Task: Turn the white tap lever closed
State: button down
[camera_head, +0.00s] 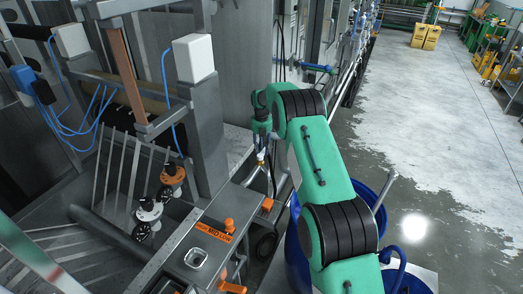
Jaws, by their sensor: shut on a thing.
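My gripper (262,148) points down at the end of my green and black arm, right of the grey steel column. Its jaws are shut on a small pale piece at the fingertips, which looks like the white tap lever (261,159). The piece is tiny and mostly hidden by the fingers, so its angle cannot be told. Thin metal piping shows just below it.
A steel box with an orange HIGH MID LOW label (213,232) and orange handles stands in front. Two flanged valves (172,176) are at left. A blue barrel (297,250) is partly behind my arm. The concrete floor (430,150) at right is open.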

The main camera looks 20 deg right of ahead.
jog(key=shift+s+f, duration=0.25)
jog(key=shift+f, duration=0.15)
jog(key=c, duration=1.3)
grip_release()
jog(key=shift+w+r, duration=0.1)
jog(key=shift+r, duration=0.1)
notch_tip(320, 180, up, 12)
jog(key=shift+w+f, duration=0.1)
jog(key=shift+w, duration=0.05)
